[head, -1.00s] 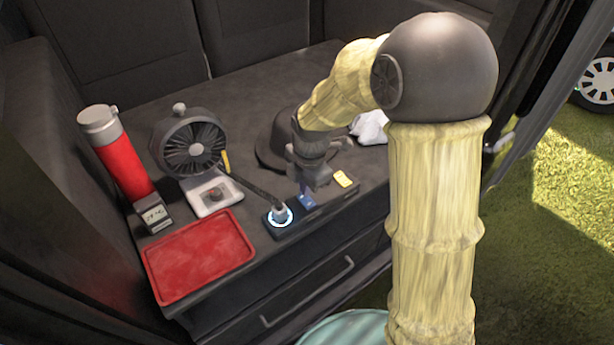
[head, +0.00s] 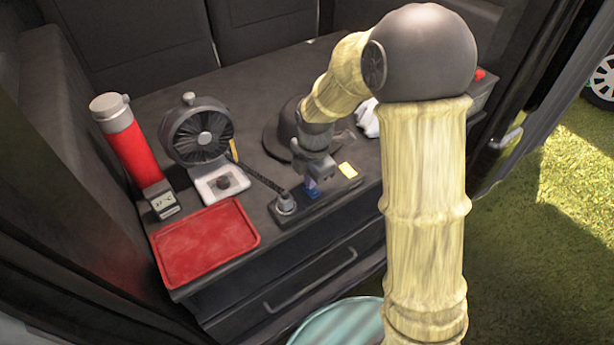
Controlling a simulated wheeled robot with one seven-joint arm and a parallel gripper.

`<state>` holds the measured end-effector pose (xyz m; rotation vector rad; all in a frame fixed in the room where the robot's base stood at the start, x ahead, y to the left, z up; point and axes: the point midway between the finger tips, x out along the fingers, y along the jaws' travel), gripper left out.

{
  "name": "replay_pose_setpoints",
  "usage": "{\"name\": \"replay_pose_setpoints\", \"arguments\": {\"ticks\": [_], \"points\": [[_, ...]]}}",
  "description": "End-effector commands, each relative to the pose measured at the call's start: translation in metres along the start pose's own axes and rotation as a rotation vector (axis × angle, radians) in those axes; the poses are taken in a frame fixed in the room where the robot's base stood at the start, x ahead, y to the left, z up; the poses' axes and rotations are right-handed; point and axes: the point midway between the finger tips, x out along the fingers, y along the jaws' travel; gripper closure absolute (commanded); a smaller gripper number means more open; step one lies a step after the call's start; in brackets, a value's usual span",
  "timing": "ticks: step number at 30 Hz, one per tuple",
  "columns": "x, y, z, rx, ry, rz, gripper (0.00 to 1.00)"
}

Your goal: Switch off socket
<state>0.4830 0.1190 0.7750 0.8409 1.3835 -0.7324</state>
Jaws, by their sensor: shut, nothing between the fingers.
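The dark socket strip (head: 322,208) lies along the front edge of the dark counter. A grey plug (head: 286,203) with a black cord sits in its left end, and no glow shows around it. A blue switch (head: 311,188) is on the strip right of the plug, partly hidden by my gripper. My gripper (head: 314,180) is shut and empty, pointing down at the blue switch; I cannot tell whether it touches it.
A fan (head: 200,135) stands behind on a white base (head: 221,184). A red tray (head: 205,243), red flask (head: 132,145), small display (head: 163,203), dark hat (head: 280,135) and white cloth (head: 368,118) share the counter (head: 265,80).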

Motion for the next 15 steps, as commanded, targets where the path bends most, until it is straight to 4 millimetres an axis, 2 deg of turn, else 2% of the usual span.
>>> {"name": "replay_pose_setpoints", "arguments": {"ticks": [15], "points": [[-0.001,-0.015,-0.002,0.000,0.004,-0.009,1.00]]}}
